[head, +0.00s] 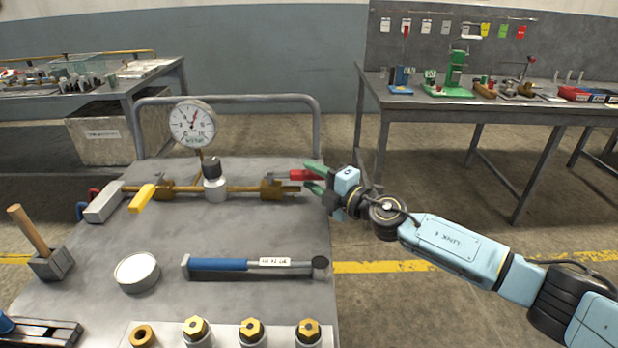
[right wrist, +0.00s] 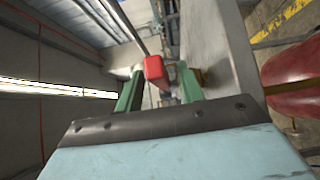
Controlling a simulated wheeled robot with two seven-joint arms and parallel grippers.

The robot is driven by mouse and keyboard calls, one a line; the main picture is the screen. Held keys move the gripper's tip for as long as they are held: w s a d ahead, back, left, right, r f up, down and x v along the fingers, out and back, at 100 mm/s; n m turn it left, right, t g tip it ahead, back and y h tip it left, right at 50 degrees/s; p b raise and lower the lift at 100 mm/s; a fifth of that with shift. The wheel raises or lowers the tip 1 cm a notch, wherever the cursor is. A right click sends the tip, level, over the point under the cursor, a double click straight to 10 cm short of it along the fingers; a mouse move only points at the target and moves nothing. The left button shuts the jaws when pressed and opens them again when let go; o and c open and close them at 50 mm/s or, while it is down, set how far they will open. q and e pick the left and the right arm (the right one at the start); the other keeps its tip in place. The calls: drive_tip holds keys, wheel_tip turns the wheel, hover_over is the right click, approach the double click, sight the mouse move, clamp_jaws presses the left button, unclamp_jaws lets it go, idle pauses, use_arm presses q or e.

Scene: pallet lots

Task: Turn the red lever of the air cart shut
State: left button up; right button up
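The air cart (head: 245,235) has a grey top with a brass pipe (head: 243,189) across its back. The red lever (head: 303,175) is on the brass valve (head: 274,188) at the pipe's right end and points right, roughly along the pipe. My right gripper (head: 314,177) comes in from the right, its green fingers open on either side of the lever's end. In the right wrist view the red lever (right wrist: 154,68) shows between the fingers (right wrist: 158,88), with gaps visible; I cannot tell whether either finger touches it. My left gripper is not in view.
A yellow lever (head: 143,197) sits on the pipe's left part, near a pressure gauge (head: 192,123). A blue-handled tool (head: 218,264), a round tin (head: 136,271) and several brass-topped fittings (head: 252,329) occupy the front. A cart rail (head: 230,98) rises behind. A workbench (head: 420,101) stands back right.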

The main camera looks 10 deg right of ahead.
drive_tip(key=shift+x, duration=0.9)
clamp_jaws()
